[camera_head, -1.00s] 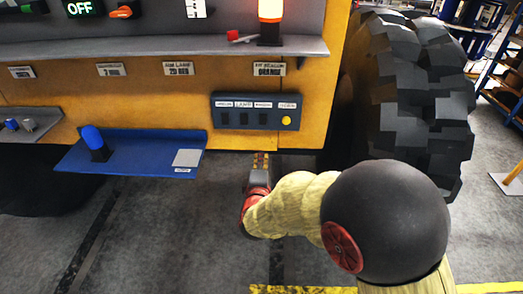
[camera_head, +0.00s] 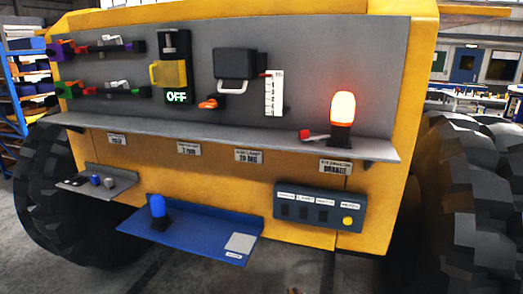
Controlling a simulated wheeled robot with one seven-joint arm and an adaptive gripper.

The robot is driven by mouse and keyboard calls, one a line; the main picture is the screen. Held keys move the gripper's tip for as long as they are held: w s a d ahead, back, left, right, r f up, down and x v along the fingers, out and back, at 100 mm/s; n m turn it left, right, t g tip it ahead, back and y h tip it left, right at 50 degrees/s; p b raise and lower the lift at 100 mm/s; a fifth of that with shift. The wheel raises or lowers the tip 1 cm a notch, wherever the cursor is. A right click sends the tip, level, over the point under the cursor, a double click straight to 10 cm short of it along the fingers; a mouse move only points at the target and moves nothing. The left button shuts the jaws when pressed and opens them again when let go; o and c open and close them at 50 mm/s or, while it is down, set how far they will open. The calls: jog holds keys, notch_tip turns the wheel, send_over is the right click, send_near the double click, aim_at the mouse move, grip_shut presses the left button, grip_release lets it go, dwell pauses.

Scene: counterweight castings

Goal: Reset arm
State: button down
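My arm and gripper do not show in the head view now. The task names only the arm, so no other object of it can be pointed out. The view faces a yellow machine body (camera_head: 300,230) with a grey panel (camera_head: 330,60) and a grey shelf (camera_head: 280,142) across it.
A blue tray (camera_head: 190,237) with a blue lamp (camera_head: 158,208) juts out low. A control box (camera_head: 305,207) hangs right of it. A lit orange beacon (camera_head: 342,108) stands on the shelf. Large tyres flank the machine, the right one (camera_head: 465,190) close. Some floor shows below.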

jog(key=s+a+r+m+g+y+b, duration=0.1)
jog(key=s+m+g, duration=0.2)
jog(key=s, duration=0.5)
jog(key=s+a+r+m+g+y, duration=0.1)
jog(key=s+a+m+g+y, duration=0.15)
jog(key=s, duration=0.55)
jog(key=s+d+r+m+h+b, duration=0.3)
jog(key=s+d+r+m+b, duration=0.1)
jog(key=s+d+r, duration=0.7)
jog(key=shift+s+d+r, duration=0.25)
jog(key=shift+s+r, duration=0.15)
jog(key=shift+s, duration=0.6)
